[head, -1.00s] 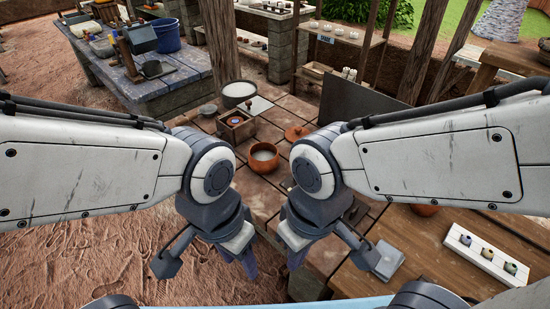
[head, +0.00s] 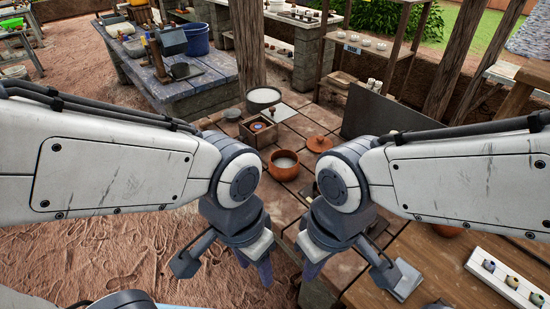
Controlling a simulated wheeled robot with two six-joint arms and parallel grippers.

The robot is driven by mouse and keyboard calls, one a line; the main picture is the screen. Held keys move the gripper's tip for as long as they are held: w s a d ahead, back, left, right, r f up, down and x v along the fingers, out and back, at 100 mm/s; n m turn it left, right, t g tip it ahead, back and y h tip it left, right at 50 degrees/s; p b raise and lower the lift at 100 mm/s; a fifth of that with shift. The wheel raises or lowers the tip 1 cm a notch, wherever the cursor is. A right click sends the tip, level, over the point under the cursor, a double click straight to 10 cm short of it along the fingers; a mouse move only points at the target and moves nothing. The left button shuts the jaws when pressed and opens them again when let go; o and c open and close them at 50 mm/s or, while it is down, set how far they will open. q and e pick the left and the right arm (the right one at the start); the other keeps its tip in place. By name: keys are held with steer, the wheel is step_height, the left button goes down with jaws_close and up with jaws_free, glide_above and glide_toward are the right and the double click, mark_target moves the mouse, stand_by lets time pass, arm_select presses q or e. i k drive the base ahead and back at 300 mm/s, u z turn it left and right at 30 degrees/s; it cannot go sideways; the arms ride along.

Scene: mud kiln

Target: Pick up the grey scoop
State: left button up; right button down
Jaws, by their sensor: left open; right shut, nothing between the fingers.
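I cannot clearly make out a grey scoop. A small, shallow grey vessel (head: 232,114) beside the white-filled tub at the back left of the tiled worktop (head: 299,124) may be it, but its shape is too small to tell. My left gripper (head: 256,272) is open and empty, pointing down in front of the worktop's near edge. My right gripper (head: 308,272) is shut and empty, pointing down close to its right. Both are well short of the grey vessel. My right arm hides part of the worktop.
An orange pot (head: 284,163), a wooden box (head: 258,130), a white-filled tub (head: 264,99) and a terracotta lid (head: 319,143) stand on the tiles. A dark upright panel (head: 385,112) is behind. A white rack (head: 508,281) of small pots lies on the wooden table at right.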

mark_target(231, 115)
steer(key=u, duration=1.55)
steer(key=i, duration=2.95)
steer(key=z, duration=3.1)
